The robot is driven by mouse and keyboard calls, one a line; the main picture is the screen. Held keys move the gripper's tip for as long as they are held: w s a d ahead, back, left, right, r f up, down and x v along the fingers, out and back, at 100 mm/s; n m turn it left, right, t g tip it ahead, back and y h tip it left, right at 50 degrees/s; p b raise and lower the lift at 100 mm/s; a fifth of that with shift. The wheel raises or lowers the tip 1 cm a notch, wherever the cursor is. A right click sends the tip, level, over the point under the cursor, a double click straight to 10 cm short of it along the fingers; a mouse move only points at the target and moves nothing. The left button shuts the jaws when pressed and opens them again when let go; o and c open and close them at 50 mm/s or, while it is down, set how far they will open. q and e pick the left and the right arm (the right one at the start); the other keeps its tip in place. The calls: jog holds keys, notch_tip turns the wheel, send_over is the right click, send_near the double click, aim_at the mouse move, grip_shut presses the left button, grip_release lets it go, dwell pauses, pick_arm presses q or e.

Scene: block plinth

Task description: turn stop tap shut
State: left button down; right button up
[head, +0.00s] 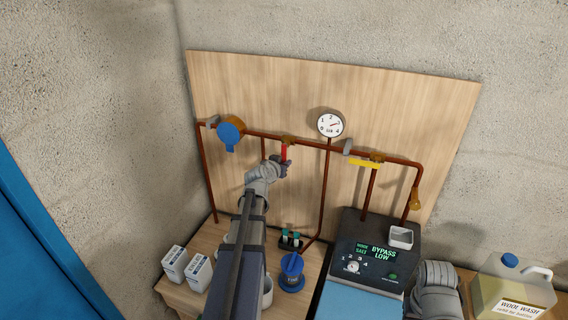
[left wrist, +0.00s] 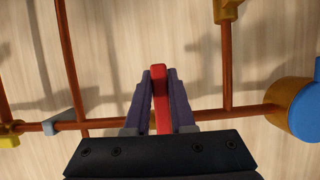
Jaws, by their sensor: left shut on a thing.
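The stop tap has a red lever (head: 284,152) on a brass body (head: 287,140) in the copper pipe on the wooden board. The lever hangs down, crosswise to the horizontal pipe. My left gripper (head: 282,165) is shut on the red lever. In the left wrist view the red lever (left wrist: 160,90) stands between the two fingers of my left gripper (left wrist: 160,84), and the tap body is mostly hidden. Part of my right arm shows at the lower right of the head view, but its fingers do not show.
A yellow lever (head: 364,164) sits right of a gauge (head: 330,124); a blue-capped meter (head: 229,133) is left. Below stand white cartons (head: 174,262), a blue-topped pot (head: 292,272), a dark control box (head: 372,252) and a wool wash jug (head: 512,290). A wall closes the left.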

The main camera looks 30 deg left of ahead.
pick_arm(q)
jog(key=c, duration=0.8)
grip_release()
jog(key=shift+o, duration=0.2)
jog(key=shift+s, duration=0.1)
jog(key=p+v, duration=0.3)
jog(key=v, duration=0.4)
jog(key=shift+s, duration=0.3)
jog(key=shift+r, duration=0.1)
jog(key=shift+d, duration=0.15)
